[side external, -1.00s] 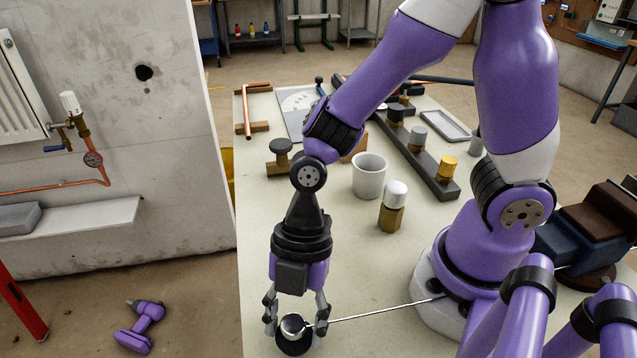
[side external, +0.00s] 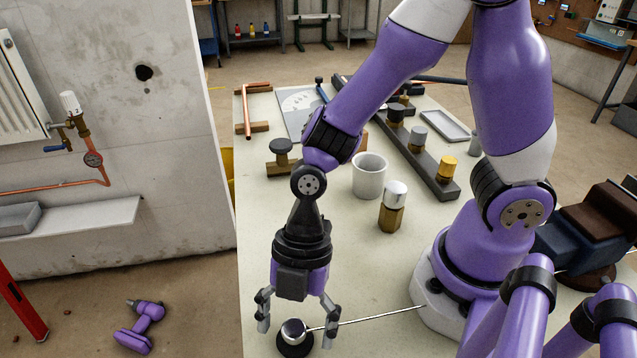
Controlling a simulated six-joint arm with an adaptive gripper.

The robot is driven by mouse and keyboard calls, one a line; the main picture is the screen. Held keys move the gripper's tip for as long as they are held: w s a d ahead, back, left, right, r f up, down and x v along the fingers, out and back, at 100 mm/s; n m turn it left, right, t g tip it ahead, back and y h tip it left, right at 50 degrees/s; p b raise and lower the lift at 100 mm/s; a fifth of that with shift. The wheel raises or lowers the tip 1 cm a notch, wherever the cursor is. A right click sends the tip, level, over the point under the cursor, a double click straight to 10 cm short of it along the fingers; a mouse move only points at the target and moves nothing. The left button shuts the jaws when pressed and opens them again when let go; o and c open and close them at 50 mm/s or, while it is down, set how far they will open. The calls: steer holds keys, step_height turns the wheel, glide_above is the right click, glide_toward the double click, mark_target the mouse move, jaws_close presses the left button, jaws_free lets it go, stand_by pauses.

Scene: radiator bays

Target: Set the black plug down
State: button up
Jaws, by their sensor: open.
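The black plug (side external: 294,350) is a round black piece with a shiny silver dome on top, at the bottom of the picture near the table's front left edge. It appears to rest upright on the pale table. A thin silver rod or chain runs from it to the right, towards my base. My gripper (side external: 296,328) points down over it with its fingers spread open on both sides of the dome. The left finger is clear of the plug. The right finger overlaps the thin rod in this view, and I cannot tell whether they touch.
A brass fitting with a white cap (side external: 392,207) and a grey cup (side external: 369,176) stand behind. A dark rail (side external: 430,178) holds several capped pieces. A brown piece with a dark knob (side external: 282,158) stands at the left. The table between them and the plug is clear.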

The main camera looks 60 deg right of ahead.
steer(key=v, duration=1.2)
steer(key=d+r+m+t+h, duration=0.2)
steer(key=d+m, duration=0.4)
steer(key=m, duration=0.5)
steer(key=w+d+r+m+t+h, duration=0.1)
steer(key=d+m+t, duration=0.4)
steer(key=m, duration=0.5)
step_height(320, 180, up, 2)
steer(key=shift+w+d+r+m+h, duration=0.35)
steer(key=shift+d+h, duration=0.35)
steer(key=shift+d, duration=0.5)
